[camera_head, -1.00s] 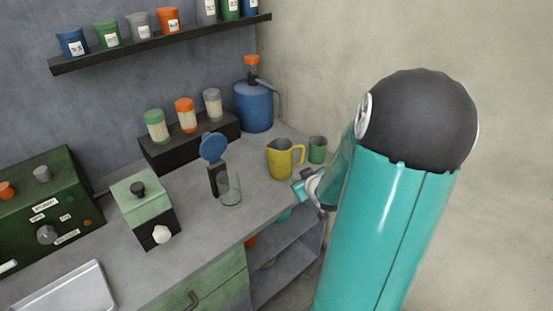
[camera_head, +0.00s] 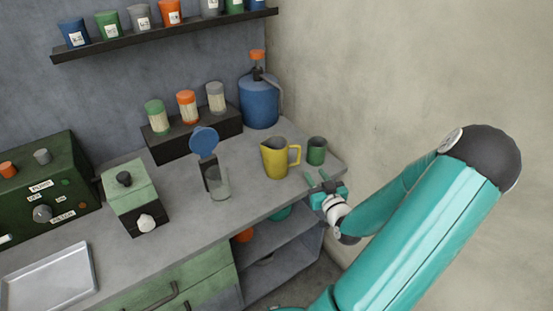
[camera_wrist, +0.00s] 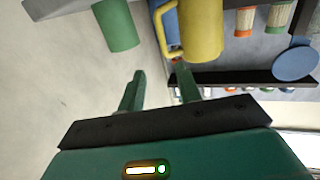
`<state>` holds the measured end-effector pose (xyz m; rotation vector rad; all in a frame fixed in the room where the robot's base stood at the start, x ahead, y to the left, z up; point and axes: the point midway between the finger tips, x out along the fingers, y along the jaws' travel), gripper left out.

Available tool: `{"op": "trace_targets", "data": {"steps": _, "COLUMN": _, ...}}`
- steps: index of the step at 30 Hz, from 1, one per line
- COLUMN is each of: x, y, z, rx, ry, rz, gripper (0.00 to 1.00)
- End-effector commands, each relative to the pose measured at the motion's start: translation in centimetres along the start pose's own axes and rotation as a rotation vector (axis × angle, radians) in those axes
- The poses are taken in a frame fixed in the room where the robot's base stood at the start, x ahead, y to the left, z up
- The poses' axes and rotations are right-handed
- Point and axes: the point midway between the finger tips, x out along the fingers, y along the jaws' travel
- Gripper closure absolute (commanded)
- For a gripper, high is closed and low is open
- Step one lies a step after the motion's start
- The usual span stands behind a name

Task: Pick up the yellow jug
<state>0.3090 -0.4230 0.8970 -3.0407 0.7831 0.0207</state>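The yellow jug (camera_head: 274,158) stands upright on the grey counter, with its handle toward the right in the head view. In the wrist view the jug (camera_wrist: 201,30) appears at the top, right of centre, its handle on the left side. My gripper (camera_head: 318,179) is at the counter's front right edge, to the right of the jug and apart from it. In the wrist view my gripper's two fingers (camera_wrist: 160,82) are spread with nothing between them. The jug's handle lies ahead of the fingertips.
A green cup (camera_head: 316,151) stands just right of the jug, close to my gripper. A clear glass (camera_head: 219,184) and a blue round-topped device (camera_head: 204,141) stand to the left. A blue canister (camera_head: 259,101) is behind, near the corner. Open shelves (camera_head: 285,247) lie below the counter.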

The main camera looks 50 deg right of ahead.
Motion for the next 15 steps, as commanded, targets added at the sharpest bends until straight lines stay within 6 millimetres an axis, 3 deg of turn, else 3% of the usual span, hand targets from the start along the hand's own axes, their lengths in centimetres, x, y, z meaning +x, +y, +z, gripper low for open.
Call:
{"op": "trace_targets", "data": {"steps": 5, "x": 0.8, "y": 0.3, "z": -0.1, "rx": 0.007, "ry": 0.017, "rz": 0.011, "gripper": 0.66}}
{"op": "trace_targets", "data": {"steps": 15, "x": 6.9, "y": 0.4, "z": -0.1, "rx": 0.006, "ry": 0.014, "rz": 0.015, "gripper": 0.66}}
